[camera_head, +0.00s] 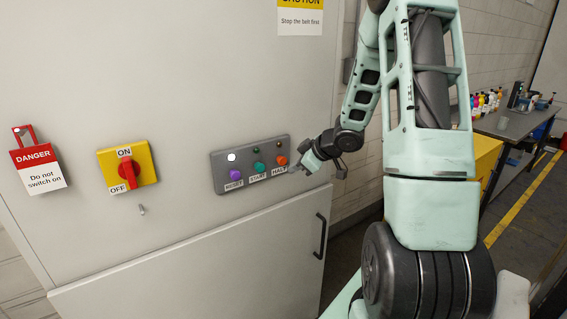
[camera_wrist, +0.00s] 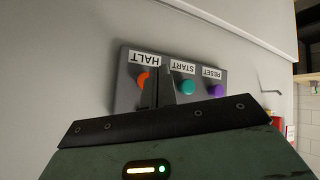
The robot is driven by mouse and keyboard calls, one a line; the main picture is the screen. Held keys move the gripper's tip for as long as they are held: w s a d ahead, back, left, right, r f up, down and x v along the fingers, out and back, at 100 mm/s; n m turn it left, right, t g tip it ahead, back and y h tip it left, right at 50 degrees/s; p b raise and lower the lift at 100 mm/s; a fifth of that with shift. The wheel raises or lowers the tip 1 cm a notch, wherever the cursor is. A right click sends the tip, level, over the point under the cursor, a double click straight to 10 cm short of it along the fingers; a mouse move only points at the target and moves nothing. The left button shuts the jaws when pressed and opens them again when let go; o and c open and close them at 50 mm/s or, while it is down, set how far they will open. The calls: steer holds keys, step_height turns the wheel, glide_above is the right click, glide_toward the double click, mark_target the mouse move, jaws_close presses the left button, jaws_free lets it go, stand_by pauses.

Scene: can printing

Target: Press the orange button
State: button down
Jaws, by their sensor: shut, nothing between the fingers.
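The orange button (camera_head: 282,160) is the rightmost of three on a grey control panel (camera_head: 225,158), above a HALT label. In the wrist view, the panel appears upside down, and the orange button (camera_wrist: 142,80) is partly hidden behind my finger. My gripper (camera_head: 302,167) is shut and empty, its tip just right of and slightly below the orange button in the head view. In the wrist view, my gripper (camera_wrist: 160,82) points at the panel between the orange and teal buttons, closer to the orange one. I cannot tell whether it touches the button.
A purple RESET button (camera_head: 235,174) and a teal START button (camera_head: 259,167) sit left of the orange one. A red rotary switch (camera_head: 128,171) and a danger tag (camera_head: 37,167) are farther left. A black handle (camera_head: 320,236) juts from the cabinet door below.

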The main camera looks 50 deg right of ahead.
steer(key=shift+s+a, duration=0.2)
steer(key=shift+s, duration=0.55)
steer(key=shift+s+a, duration=0.15)
steer(key=shift+s, duration=0.6)
steer(key=w+a+f+g+b, duration=0.15)
steer(key=w+a+b, duration=0.3)
steer(key=a, duration=0.85)
steer(key=s+a+f+g+b, duration=0.2)
steer(key=s+a+b, duration=0.1)
steer(key=a, duration=1.1)
steer(key=s+a+f+n+g+b, duration=0.1)
steer(key=s+a+g+b, duration=0.1)
steer(key=s+a, duration=0.6)
steer(key=s+a+f+n+g+b, duration=0.2)
steer(key=s+a+g, duration=0.2)
steer(key=s+a, duration=0.5)
steer(key=s, duration=0.5)
steer(key=shift+f, duration=0.3)
